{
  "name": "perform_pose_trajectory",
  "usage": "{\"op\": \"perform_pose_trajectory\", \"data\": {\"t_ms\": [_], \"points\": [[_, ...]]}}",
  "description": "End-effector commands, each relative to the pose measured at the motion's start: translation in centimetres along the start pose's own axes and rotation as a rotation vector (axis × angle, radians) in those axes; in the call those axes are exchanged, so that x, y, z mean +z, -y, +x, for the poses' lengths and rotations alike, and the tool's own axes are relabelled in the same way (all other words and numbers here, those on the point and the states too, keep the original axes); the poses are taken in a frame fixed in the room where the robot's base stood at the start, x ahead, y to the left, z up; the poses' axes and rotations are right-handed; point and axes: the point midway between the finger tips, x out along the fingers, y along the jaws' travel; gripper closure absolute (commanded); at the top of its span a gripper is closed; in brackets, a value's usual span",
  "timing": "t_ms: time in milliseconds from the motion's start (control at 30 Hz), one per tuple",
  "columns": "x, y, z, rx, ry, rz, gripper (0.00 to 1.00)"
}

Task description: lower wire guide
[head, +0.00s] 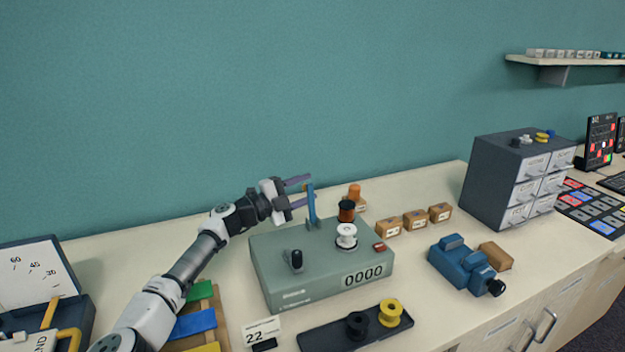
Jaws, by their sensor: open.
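The wire guide is a blue upright arm (311,203) on top of the grey-green winding machine (275,268). It stands nearly vertical on a small bracket near the machine's back. My gripper (304,191) is open at the guide's upper part, with its purple fingers pointing right. The guide appears between or just beside the fingertips; I cannot tell whether they touch it. A white spool (346,236) and a dark copper-coloured spool (346,211) stand on the machine to the right of the guide. A black knob or lever (296,260) is at the machine's front left.
A dark tray (318,341) with black and yellow spools lies in front. Small brown boxes (414,221) and an orange spool (355,192) stand behind and right. A blue device (462,266) and a grey drawer cabinet (490,185) are farther right. Coloured strips (194,323) lie left.

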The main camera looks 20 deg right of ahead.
Motion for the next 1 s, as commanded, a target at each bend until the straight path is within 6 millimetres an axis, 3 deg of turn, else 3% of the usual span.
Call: {"op": "perform_pose_trajectory", "data": {"t_ms": [200, 567, 867, 1000], "points": [[0.0, 0.1, 2.4, -0.001, 0.000, -0.001, 0.59], [0.1, 0.0, 2.7, -0.001, 0.001, 0.000, 0.60], [0.0, 0.0, 2.7, -0.001, 0.001, 0.000, 0.99], [0.0, 0.0, 2.7, -0.001, 0.001, 0.000, 1.00]]}}
